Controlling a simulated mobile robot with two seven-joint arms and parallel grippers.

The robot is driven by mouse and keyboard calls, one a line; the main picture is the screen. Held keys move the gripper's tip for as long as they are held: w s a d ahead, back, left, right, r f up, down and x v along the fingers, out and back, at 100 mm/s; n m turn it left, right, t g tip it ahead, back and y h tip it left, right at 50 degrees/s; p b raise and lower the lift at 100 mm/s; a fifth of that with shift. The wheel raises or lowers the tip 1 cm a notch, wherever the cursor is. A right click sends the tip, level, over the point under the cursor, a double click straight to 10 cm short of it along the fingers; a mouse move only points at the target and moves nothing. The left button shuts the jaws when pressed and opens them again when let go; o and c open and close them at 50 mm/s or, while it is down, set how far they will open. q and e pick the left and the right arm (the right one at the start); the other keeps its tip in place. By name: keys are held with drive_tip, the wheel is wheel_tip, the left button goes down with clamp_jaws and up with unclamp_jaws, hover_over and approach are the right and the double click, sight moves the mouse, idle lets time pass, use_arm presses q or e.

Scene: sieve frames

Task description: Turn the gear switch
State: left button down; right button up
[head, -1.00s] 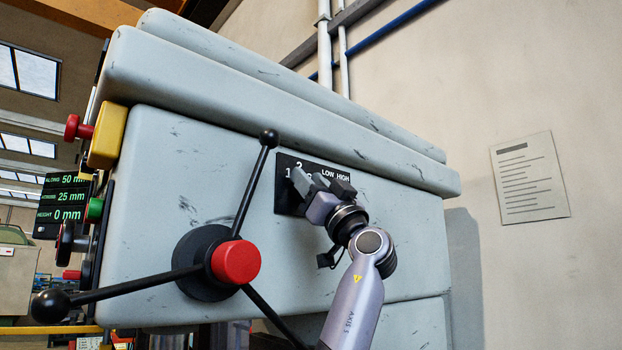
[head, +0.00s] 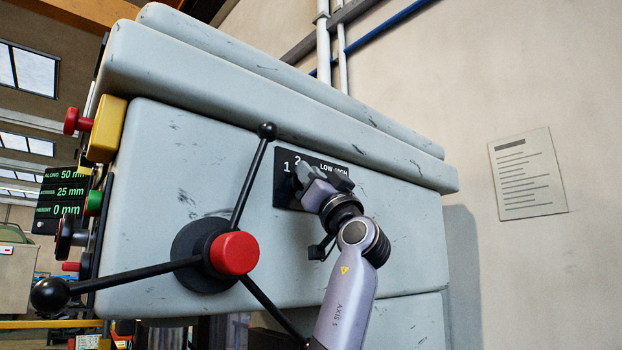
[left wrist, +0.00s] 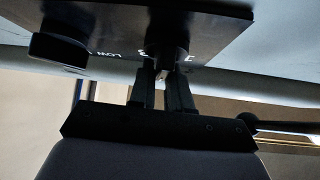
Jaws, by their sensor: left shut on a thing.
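The gear switch (left wrist: 174,28) is a dark knob on a black plate (head: 283,192) marked 1, 2 and LOW HIGH on the machine's grey side. My left gripper (head: 303,183) reaches the plate from the lower right and covers most of the switch in the head view. In the left wrist view its two fingers (left wrist: 166,85) are shut on the gear switch. The switch's exact setting is hidden. A second dark knob (left wrist: 58,48), by the LOW marking, sits beside it and is apart from the fingers. My right gripper is not in view.
A three-armed handle with a red hub (head: 234,253) stands out left of the plate; its upper ball (head: 267,131) is close to the plate. A yellow box (head: 107,130) with a red button is at the machine's left edge. The wall at right is clear but for a paper sheet (head: 528,174).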

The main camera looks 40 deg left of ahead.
use_arm(q)
drive_tip(key=shift+w+a+f+m+t+h+b, duration=0.15)
drive_tip(key=shift+m+t+h, duration=1.4)
drive_tip(key=shift+m, duration=1)
drive_tip(key=shift+w+d+f+m+t+h+b, duration=0.1)
drive_tip(key=shift+m+t+h+b, duration=0.1)
drive_tip(key=shift+m+t+h, duration=1.85)
drive_tip(key=shift+w+a+f+m+t+h+b, duration=0.15)
drive_tip(key=shift+m+t+h, duration=0.9)
drive_tip(key=shift+m, duration=1.95)
drive_tip(key=shift+d+t, duration=0.1)
drive_tip(key=shift+t, duration=0.15)
drive_tip(key=c, duration=1.2)
unclamp_jaws()
drive_tip(key=shift+s, duration=0.1)
drive_tip(key=shift+o, duration=0.2)
drive_tip(key=shift+r, duration=0.1)
